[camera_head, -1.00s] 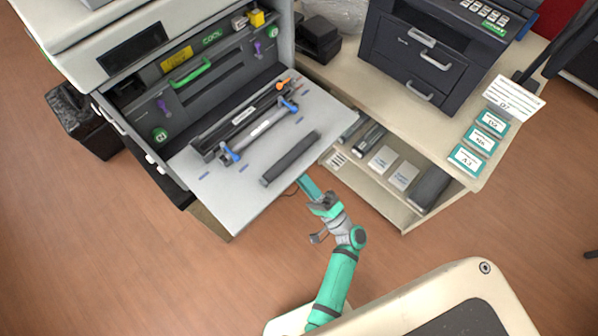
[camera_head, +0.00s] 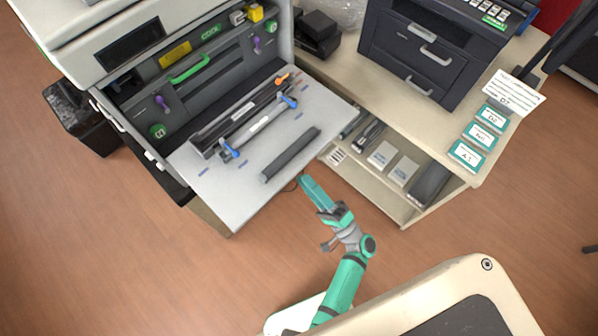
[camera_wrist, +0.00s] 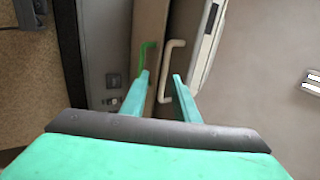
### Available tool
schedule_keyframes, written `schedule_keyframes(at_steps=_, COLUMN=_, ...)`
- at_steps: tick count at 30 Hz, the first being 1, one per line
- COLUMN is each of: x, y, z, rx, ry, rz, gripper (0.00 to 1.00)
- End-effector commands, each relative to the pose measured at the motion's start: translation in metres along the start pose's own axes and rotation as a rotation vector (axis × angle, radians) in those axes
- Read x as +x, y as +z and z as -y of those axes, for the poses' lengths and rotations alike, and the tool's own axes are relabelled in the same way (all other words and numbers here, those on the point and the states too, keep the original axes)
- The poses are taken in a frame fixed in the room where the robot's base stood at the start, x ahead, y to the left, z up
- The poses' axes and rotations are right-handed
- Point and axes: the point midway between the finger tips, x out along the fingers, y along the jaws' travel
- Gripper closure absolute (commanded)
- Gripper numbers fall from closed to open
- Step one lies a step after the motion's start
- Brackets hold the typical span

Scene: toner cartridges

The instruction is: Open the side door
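The large printer (camera_head: 128,48) stands at the left in the head view, with its front panel (camera_head: 232,203) folded down flat. I cannot make out its side door in the head view. In the wrist view a pale bar handle (camera_wrist: 168,62) stands upright ahead of my gripper (camera_wrist: 160,75), roughly between the fingertips. A green handle (camera_wrist: 147,55) shows just left of it. My gripper is open, with a clear gap between its two fingers, and seems empty. In the head view my gripper (camera_head: 308,182) is low, right of the folded-down panel's front corner. Fingertip contact cannot be told.
A toner unit with blue ends (camera_head: 258,127) and a dark cartridge (camera_head: 291,154) lie on the folded-down panel. A beige shelf desk (camera_head: 392,205) with a dark printer (camera_head: 415,58) stands at the right. Wood floor (camera_head: 150,270) is free in front.

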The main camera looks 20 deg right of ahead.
Motion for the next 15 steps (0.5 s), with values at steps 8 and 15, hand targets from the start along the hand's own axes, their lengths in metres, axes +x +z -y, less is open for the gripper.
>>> schedule_keyframes(at_steps=8, x=-0.043, y=0.0, z=-0.001, rx=0.001, ry=0.002, rz=-0.001, gripper=0.72)
schedule_keyframes(at_steps=15, x=-0.053, y=0.001, z=-0.001, rx=0.001, ry=0.001, rz=0.001, gripper=0.72)
